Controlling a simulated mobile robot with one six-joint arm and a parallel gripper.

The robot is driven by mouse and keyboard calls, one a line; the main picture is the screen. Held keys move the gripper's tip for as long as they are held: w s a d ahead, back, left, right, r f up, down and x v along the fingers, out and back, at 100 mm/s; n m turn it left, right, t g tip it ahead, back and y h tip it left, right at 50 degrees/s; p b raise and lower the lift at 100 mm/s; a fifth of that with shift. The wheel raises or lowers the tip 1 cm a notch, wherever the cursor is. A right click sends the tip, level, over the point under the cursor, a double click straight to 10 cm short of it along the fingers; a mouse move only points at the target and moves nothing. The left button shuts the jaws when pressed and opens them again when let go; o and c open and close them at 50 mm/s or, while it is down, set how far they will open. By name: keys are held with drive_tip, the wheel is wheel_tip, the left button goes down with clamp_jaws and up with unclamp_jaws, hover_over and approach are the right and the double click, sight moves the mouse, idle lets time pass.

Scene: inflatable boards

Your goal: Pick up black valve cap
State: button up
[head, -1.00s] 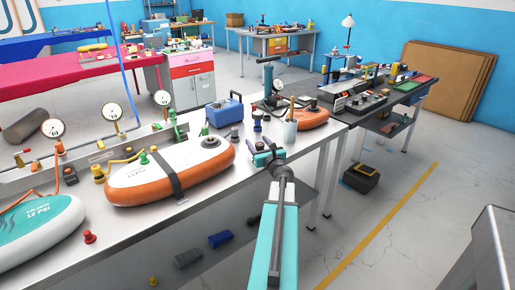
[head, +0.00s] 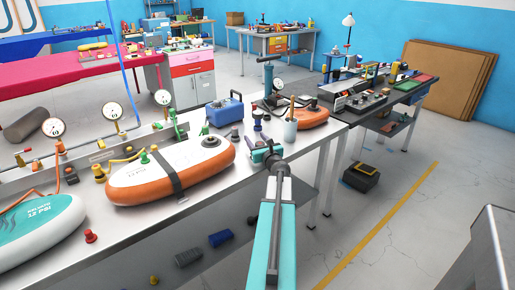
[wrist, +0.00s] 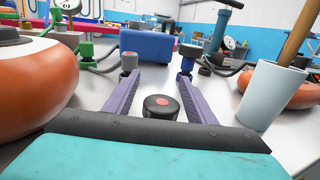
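A black round cap with a red dot on top (wrist: 161,107) sits on the bench in the wrist view. It lies between the two purple fingers of my gripper (wrist: 157,88), close to the palm, whose edge hides its lower part. A gap shows on each side of it. My gripper is open and holds nothing. In the head view my gripper (head: 264,152) is over the bench's front edge. I cannot make out the cap in that view.
A grey cap with a red top (wrist: 128,61) and a blue pump (wrist: 187,62) stand beyond the fingertips. A white cup (wrist: 270,95) is close on the right. An orange-and-white inflatable board (head: 170,172) lies left. A blue case (head: 225,112) stands behind.

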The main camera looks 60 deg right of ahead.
drive_tip(key=c, duration=0.9)
drive_tip(key=shift+r, duration=0.1)
drive_tip(key=shift+c, duration=0.2)
drive_tip(key=shift+r+p, duration=1.4)
drive_tip(key=shift+r, duration=0.4)
drive_tip(key=v, duration=0.7)
drive_tip(key=a+v, duration=0.1)
drive_tip(key=v, duration=0.2)
drive_tip(key=shift+w+a+r, duration=0.1)
drive_tip(key=shift+w+r, duration=0.05)
drive_tip(key=shift+r, duration=0.35)
drive_tip(key=shift+p, duration=0.8)
drive_tip(key=p, duration=0.4)
drive_tip(key=shift+s+a+r, duration=0.1)
drive_tip(key=shift+s+a, duration=0.1)
drive_tip(key=shift+s, duration=0.1)
drive_tip(key=p+v, duration=0.2)
drive_tip(key=p, duration=0.6)
drive_tip(key=shift+p, duration=0.4)
drive_tip(key=shift+v, duration=1.35)
